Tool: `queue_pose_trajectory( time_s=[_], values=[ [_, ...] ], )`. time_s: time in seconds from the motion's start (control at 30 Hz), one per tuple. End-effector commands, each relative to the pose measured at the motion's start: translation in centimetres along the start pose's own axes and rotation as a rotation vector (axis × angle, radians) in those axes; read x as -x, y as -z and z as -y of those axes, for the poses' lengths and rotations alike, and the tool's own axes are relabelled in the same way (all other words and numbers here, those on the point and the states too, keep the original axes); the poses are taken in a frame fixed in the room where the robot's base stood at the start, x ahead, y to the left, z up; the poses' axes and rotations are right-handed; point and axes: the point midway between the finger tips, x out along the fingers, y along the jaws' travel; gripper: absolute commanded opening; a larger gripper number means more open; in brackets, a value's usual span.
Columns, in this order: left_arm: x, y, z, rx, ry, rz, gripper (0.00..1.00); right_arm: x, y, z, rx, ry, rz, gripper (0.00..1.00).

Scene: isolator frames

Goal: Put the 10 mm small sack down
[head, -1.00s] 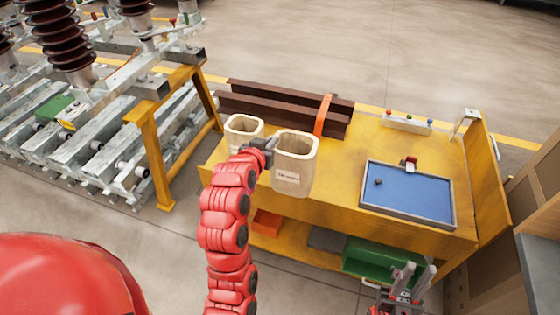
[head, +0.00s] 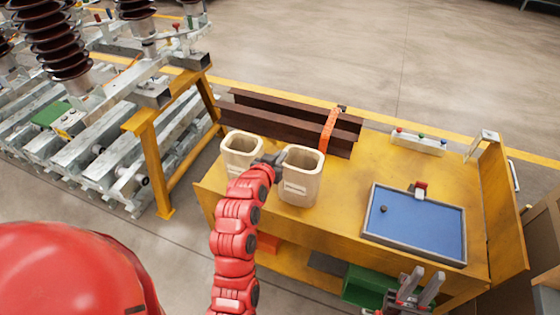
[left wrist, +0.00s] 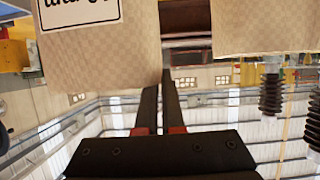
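A cream sack (head: 300,190) with a white label hangs from or stands at my left gripper (head: 277,160), over the front of the yellow table. Its label is too small to read in the head view; in the left wrist view the sack (left wrist: 105,60) fills the upper left. My left gripper's fingers (left wrist: 161,105) are close together at the sack's edge and look shut on its wall. The sack is upright; I cannot tell whether its base touches the tabletop. My right gripper (head: 420,287) is open and empty low at the front right.
A second cream sack (head: 240,158) stands just left of my left gripper. Brown beams (head: 275,115) lie behind. A blue-bottomed tray (head: 425,228) is on the right of the yellow table (head: 345,180). Bare tabletop lies between the held sack and the tray.

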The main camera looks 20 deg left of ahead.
Motion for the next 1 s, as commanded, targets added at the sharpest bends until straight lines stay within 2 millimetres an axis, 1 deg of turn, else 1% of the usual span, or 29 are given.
queue_pose_trajectory(
  time_s=[0.1, 0.13, 0.37, 0.47, 0.57, 0.6, 0.67, 0.93, 1.0],
  values=[
    [-0.7, -2.0, 0.0, 0.001, 0.0, 0.008, 0.0, -0.3, 0.1, 0.0, 0.0, 0.0, 0.0, 0.27],
    [-0.8, -2.2, 0.0, 0.001, 0.0, 0.007, 0.0, -0.3, 0.1, 0.0, 0.0, 0.0, 0.0, 0.27],
    [-0.9, -2.2, 0.0, 0.0, 0.0, 0.001, 0.0, -0.2, 0.0, 0.0, 0.0, 0.0, 0.0, 0.27],
    [-1.0, -2.4, 0.0, 0.0, 0.0, 0.0, 0.0, 0.0, 0.0, 0.0, 0.0, 0.0, 0.0, 0.27],
    [-1.0, -2.4, 0.0, 0.0, 0.0, 0.001, 0.17, -0.1, 0.0, 0.0, 0.0, 0.0, 0.0, 0.27],
    [-1.0, -2.4, 0.0, 0.0, 0.0, 0.001, 0.24, -0.1, 0.0, 0.0, 0.0, 0.0, 0.0, 0.27],
    [-1.0, -2.4, 0.0, 0.0, 0.0, 0.001, 0.34, -0.1, 0.0, 0.0, 0.0, 0.0, 0.0, 0.27],
    [-0.9, -2.3, 0.0, 0.0, 0.0, 0.001, 0.34, -0.1, 0.0, 0.0, 0.0, 0.0, 0.0, 0.27],
    [-0.8, -2.0, 0.0, 0.0, 0.0, 0.001, 0.34, -0.4, 0.1, 0.0, 0.0, 0.0, 0.0, 0.27]
  ],
)
